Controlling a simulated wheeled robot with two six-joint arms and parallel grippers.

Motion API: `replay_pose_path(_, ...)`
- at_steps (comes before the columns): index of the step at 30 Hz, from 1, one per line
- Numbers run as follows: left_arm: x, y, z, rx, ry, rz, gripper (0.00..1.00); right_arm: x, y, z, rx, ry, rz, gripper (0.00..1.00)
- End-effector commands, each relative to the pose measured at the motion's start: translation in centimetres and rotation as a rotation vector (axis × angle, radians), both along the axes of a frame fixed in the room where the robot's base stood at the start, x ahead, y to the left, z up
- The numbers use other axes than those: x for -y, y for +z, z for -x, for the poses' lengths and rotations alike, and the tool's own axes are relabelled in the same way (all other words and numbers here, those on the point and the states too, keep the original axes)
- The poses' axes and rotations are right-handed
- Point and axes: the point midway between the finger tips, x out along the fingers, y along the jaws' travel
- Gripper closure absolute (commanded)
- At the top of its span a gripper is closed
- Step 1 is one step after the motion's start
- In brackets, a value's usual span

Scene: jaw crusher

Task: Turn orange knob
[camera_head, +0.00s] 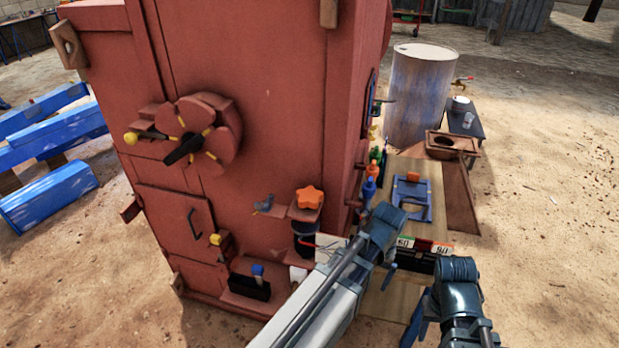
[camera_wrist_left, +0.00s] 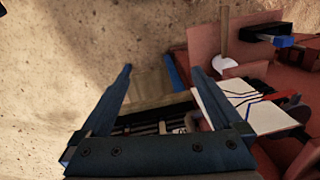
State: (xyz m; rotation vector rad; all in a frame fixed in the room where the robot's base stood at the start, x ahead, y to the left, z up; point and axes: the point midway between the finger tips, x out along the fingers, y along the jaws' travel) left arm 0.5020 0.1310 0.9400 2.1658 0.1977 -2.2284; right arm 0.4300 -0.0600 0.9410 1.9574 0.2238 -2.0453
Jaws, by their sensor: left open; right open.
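The orange star-shaped knob (camera_head: 309,198) sits on a small red bracket on the front of the red crusher (camera_head: 270,110), near its right edge. A smaller orange piece (camera_head: 413,176) sits on a blue frame on the bench. My left gripper (camera_wrist_left: 163,72) is open and empty in the left wrist view. In the head view its arm reaches up to the right of the knob, apart from it, and mostly hides the gripper. My right gripper (camera_head: 416,322) is low at the right, farther from the knob, and partly hidden by its own arm. The left wrist view does not show the knob.
A handwheel (camera_head: 205,135) with yellow-tipped handles is on the crusher's front. A wooden bench (camera_head: 450,190) with small tools stands right of the crusher. A metal drum (camera_head: 420,95) stands behind. Blue beams (camera_head: 60,195) lie at left. Sandy ground at right is clear.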

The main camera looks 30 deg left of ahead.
Motion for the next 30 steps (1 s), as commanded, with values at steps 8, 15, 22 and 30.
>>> replay_pose_path(8,-6.2,10.0,-4.3,0.019,0.286,0.017,0.0,0.0,10.1,0.0,-0.001,-0.004,-0.001,0.5)
replay_pose_path(15,-13.1,17.9,-7.2,0.039,0.564,0.03,0.0,0.0,17.9,0.0,-0.002,-0.008,-0.001,0.5)
replay_pose_path(22,-19.2,23.7,-8.7,0.053,0.79,0.043,0.0,0.0,23.8,0.1,-0.002,-0.011,-0.002,0.5)
replay_pose_path(30,-22.4,26.0,-9.1,0.061,0.907,0.048,0.0,0.0,26.1,0.1,-0.002,-0.013,-0.002,0.5)
